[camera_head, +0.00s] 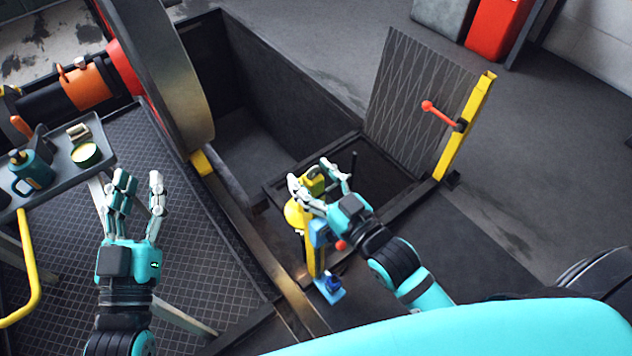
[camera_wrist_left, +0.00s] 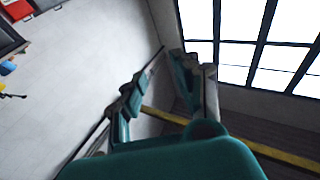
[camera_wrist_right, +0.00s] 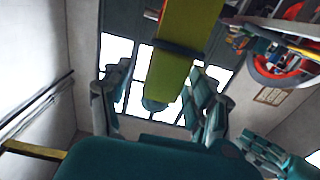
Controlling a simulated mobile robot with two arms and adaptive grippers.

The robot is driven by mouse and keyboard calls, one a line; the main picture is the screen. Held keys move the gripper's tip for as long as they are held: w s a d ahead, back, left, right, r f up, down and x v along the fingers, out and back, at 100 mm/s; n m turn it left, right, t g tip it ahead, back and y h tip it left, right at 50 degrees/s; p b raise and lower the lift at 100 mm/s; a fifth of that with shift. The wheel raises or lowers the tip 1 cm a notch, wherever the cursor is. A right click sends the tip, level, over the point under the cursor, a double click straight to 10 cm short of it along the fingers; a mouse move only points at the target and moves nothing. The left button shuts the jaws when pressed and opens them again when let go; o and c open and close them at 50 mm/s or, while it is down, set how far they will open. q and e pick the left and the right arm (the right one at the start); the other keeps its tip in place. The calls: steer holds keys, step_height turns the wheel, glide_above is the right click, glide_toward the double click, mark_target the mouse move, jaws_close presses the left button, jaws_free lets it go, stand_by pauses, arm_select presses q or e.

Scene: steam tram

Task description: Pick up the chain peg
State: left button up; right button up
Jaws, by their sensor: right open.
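My right gripper (camera_head: 312,182) is open around a yellow-green block (camera_head: 316,181) on top of a yellow post (camera_head: 318,258). In the right wrist view, the yellow-green piece (camera_wrist_right: 180,75) with a dark band lies between the open fingers. I cannot tell whether the fingers touch it, nor for sure whether it is the chain peg. A thin dark upright peg (camera_head: 352,166) stands just right of the fingertips. My left gripper (camera_head: 138,183) is open and empty above the dark textured platform.
A grey tray (camera_head: 62,165) with a teal oil can (camera_head: 30,172) stands at left. A large wheel (camera_head: 168,75) rises behind.

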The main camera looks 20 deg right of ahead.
steer(key=shift+c, duration=0.3)
steer(key=shift+c, duration=2.3)
jaws_close()
arm_select(q)
steer(key=shift+w+d+f, duration=0.2)
steer(key=shift+w+d, duration=0.25)
steer(key=shift+w, duration=0.05)
